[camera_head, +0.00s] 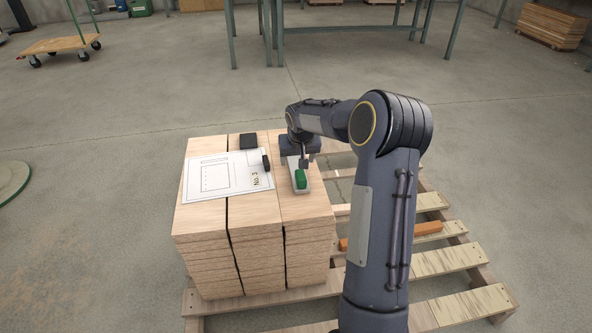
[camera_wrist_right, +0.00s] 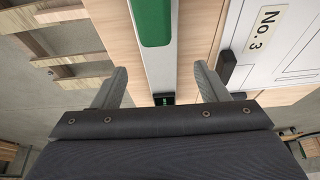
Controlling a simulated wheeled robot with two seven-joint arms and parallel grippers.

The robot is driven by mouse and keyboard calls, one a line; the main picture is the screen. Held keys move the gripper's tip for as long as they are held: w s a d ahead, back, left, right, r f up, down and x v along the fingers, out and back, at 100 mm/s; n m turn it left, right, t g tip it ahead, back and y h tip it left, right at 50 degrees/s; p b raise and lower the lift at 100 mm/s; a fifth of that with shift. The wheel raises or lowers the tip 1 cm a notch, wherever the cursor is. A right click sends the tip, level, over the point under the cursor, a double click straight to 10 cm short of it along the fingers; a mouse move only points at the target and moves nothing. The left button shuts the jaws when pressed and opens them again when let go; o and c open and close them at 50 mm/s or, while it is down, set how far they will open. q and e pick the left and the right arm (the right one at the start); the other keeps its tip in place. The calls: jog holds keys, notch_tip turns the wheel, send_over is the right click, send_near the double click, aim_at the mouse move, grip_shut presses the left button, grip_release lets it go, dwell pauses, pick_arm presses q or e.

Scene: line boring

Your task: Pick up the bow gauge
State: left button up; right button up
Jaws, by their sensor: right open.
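The likely bow gauge is a pale grey-white bar with a green block on it (camera_head: 301,179), lying on the right-hand stack of boards. In the right wrist view the pale bar (camera_wrist_right: 161,65) runs between my fingers, with its green part (camera_wrist_right: 152,20) beyond the fingertips. My right gripper (camera_head: 304,161) is open above the bar's far part; in the wrist view its two fingers (camera_wrist_right: 160,72) stand apart on either side of the bar. A small dark piece with a green mark (camera_wrist_right: 163,98) shows near the palm. My left gripper is not in view.
The board stacks (camera_head: 200,222) stand on a slatted pallet (camera_head: 455,262). A paper sheet (camera_head: 215,185) marked "No. 3", a small black block (camera_head: 266,163) and a dark flat item (camera_head: 249,141) lie left of the bar. An orange bar (camera_head: 415,230) lies on the pallet.

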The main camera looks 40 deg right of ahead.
aim_at(296, 166)
jog(key=b+x, duration=0.1)
jog(key=x, duration=0.3)
jog(key=shift+r, duration=0.1)
jog(key=shift+c, duration=0.5)
jog(key=c, duration=1.2)
jog(key=shift+r, duration=0.1)
